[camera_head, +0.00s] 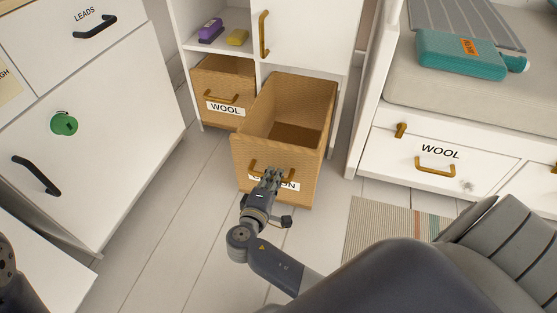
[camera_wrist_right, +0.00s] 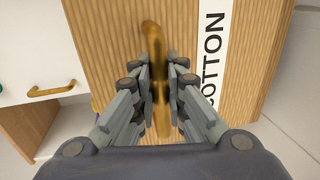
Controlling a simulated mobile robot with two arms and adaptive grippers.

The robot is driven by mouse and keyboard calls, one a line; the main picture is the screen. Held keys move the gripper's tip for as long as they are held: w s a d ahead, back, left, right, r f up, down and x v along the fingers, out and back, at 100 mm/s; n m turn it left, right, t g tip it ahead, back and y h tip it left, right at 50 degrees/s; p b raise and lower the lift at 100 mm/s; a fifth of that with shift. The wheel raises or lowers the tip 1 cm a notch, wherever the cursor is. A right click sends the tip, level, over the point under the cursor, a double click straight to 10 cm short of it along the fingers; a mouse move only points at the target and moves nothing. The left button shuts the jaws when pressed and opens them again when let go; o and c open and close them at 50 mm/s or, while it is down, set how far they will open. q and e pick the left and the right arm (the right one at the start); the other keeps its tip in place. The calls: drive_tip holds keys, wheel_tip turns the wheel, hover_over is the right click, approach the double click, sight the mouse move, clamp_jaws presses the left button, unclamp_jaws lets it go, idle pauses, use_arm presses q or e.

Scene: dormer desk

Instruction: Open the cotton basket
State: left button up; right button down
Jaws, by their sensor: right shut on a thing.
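The cotton basket (camera_head: 265,150) is a tan woven box, pulled well out of the white shelf unit, with its open top showing an empty-looking inside. Its label (camera_wrist_right: 212,50) reads COTTON in the right wrist view. My right gripper (camera_head: 270,177) is shut on the basket's brass handle (camera_wrist_right: 157,70), which runs between the fingers. In the head view the gripper covers part of the handle and label. My left gripper is not in view; only a dark piece of my left side shows at the left edge.
A second basket (camera_head: 222,90) labelled WOOL sits in the shelf to the left. White cabinets stand on the left, and a bench (camera_head: 440,160) with a WOOL drawer is on the right. A grey chair (camera_head: 480,260) is at the front right. Pale floor (camera_head: 165,215) lies clear left of my right arm.

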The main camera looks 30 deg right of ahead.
drive_tip(key=shift+s+a, duration=0.45)
drive_tip(key=shift+a, duration=0.05)
drive_tip(key=c, duration=1.6)
unclamp_jaws()
drive_tip(key=shift+a, duration=0.1)
drive_tip(key=v, duration=1.2)
